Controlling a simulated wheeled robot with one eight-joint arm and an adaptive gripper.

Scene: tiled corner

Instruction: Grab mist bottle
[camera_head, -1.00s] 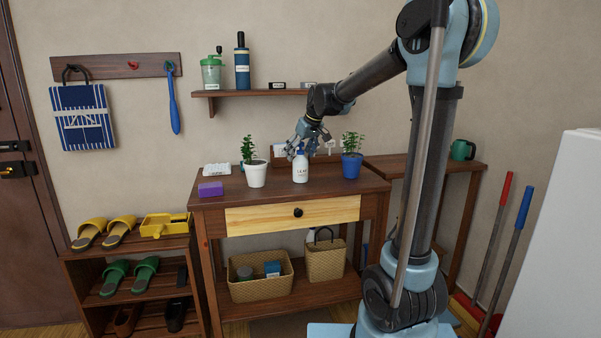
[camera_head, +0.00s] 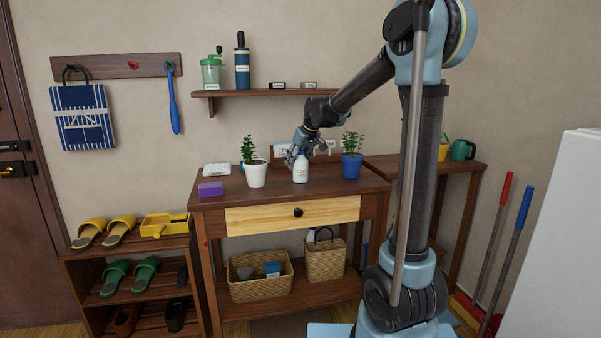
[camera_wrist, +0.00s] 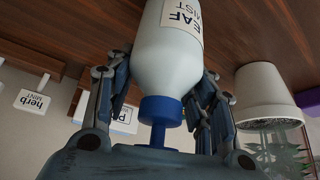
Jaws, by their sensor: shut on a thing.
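The mist bottle (camera_head: 301,170) is white with a printed label and stands upright on the wooden table between two potted plants. In the wrist view the bottle (camera_wrist: 167,65) appears upside down, with "MIST" on its label and a blue top. My gripper (camera_head: 297,157) is at the bottle's upper part, coming from above and behind. In the wrist view my gripper (camera_wrist: 160,95) has its fingers on both sides of the bottle's shoulder, shut on it. The blue top is partly hidden in the head view.
A white pot (camera_head: 257,175) stands left of the bottle and a blue pot (camera_head: 351,166) stands right. A purple block (camera_head: 210,189) lies at the table's left. A wall shelf (camera_head: 262,92) with bottles hangs above. The table front is clear.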

